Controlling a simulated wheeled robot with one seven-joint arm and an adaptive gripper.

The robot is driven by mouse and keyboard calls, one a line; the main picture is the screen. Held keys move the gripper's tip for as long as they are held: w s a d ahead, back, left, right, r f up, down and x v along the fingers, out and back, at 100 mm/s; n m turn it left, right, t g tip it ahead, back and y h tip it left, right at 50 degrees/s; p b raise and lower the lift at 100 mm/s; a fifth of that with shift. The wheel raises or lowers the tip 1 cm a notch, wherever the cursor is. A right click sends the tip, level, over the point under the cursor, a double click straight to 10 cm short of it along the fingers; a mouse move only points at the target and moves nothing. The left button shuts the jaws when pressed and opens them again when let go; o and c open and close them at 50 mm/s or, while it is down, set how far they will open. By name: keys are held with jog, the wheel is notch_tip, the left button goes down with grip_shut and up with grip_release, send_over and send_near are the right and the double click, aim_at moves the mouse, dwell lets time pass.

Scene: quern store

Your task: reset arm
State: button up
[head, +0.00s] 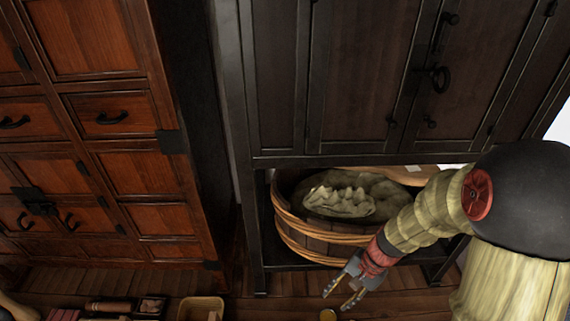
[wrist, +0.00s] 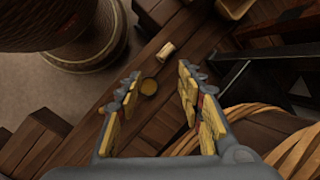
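My gripper (head: 341,288) is at the end of my arm, which comes in from the right in the head view. It points down toward the wooden floor, in front of the wooden tub. In the wrist view my gripper (wrist: 158,92) has its two yellow-padded fingers spread apart. That object also shows in the head view (head: 328,315) at the bottom edge.
A wooden tub (head: 310,238) with a greyish heap inside stands under the dark cabinet (head: 360,80). A reddish wooden chest (head: 110,150) is at the left. A small bin (head: 201,309) is on the floor. A large rounded vessel (wrist: 105,35) stands upper left in the wrist view.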

jog(key=s+d+r+n+t+h, duration=0.1)
jog(key=s+r+n+t+h, duration=0.1)
jog(key=r, duration=1.2)
jog(key=s+d+r+n+t+h, duration=0.2)
jog(key=s+r+n+t, duration=0.2)
jog(key=r, duration=1.1)
jog(key=shift+s+d+r+n+p, duration=0.2)
jog(key=shift+s+n+p, duration=0.25)
jog(key=shift+s+n, duration=1)
jog(key=shift+s+m, duration=0.45)
